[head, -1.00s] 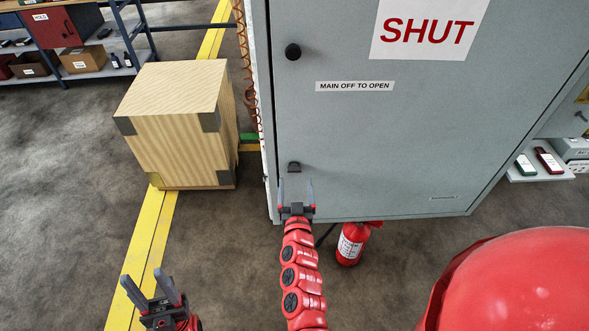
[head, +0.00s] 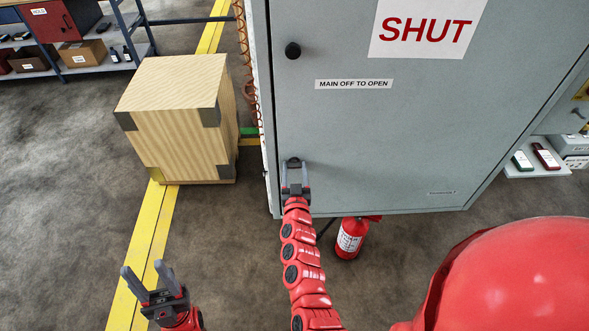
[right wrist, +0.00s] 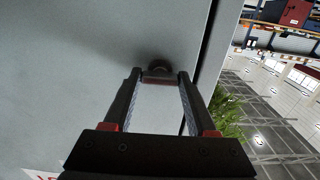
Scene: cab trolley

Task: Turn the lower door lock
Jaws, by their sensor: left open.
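The lower door lock (head: 293,163) is a small dark knob with a grip bar near the lower left corner of the grey cabinet door (head: 400,140). My right gripper (head: 294,168) is at the lock, its fingers on either side of it. In the right wrist view, the lock (right wrist: 158,79) lies between the tips of the open fingers, with little room on each side; contact is unclear. An upper black lock (head: 292,51) is on the same door edge. My left gripper (head: 142,274) is open and empty, low at the left, away from the cabinet.
A wooden crate (head: 180,130) stands on the floor left of the cabinet. A red fire extinguisher (head: 350,238) stands under the door's lower edge. A coiled cable (head: 247,70) runs down the cabinet's left side. A shelf (head: 90,65) is at the back left.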

